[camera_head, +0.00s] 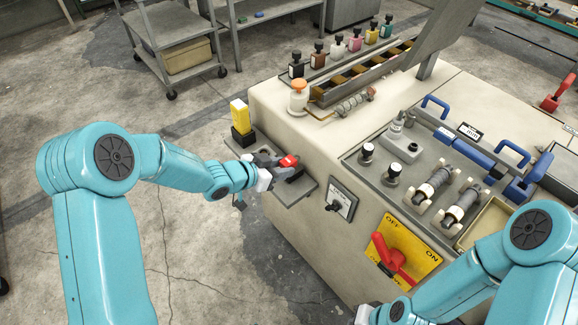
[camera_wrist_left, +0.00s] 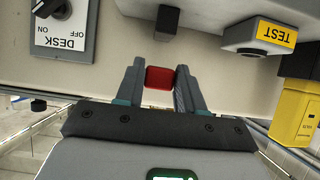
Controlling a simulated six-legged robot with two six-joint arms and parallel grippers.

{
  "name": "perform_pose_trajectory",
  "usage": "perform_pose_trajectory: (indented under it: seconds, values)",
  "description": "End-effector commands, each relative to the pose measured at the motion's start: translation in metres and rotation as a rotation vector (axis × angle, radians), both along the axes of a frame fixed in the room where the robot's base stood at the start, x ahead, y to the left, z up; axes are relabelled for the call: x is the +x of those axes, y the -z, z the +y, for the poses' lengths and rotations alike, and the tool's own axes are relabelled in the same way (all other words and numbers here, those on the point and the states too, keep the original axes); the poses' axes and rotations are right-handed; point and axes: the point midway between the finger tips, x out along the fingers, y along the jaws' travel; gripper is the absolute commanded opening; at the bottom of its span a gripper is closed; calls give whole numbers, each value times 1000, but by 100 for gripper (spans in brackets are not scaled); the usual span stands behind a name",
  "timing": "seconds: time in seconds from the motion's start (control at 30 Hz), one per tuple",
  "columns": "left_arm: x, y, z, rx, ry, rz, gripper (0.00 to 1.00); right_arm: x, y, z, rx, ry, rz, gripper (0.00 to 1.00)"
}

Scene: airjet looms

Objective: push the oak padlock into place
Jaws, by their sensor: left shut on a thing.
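My left gripper (camera_head: 280,164) is over a small grey shelf on the near left side of the beige machine. Its two fingers are shut on a small red block (camera_wrist_left: 160,78). The red block also shows in the head view (camera_head: 289,160), beside a dark part. No thing here looks plainly like oak; the red block may be the padlock, but I cannot tell. In the left wrist view a black peg-like part (camera_wrist_left: 166,21) is just beyond the red block, and a small gap seems to lie between them. Only the edge of my right gripper shows, with its fingers out of frame.
A red-handled switch on a yellow plate (camera_head: 400,255) and blue handles (camera_head: 466,150) are farther right.

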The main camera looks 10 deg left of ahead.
Motion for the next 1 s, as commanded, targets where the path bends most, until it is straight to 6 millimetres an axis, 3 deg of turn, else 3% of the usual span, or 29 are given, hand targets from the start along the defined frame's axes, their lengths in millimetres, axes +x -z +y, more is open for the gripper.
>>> perform_pose_trajectory:
  seconds: [0.2,0.63,0.83,1.0]
  values:
    - [0,-23,0,-1,0,-1,8,0,-20,0,0,0,0,0]
    - [0,-29,-1,0,-17,-2,8,0,-20,0,0,0,0,0]
    - [-1,-59,0,-2,-168,-4,9,0,-20,0,0,0,0,0]
    - [-10,-79,14,-1,-351,-1,9,0,-20,0,0,0,0,0]
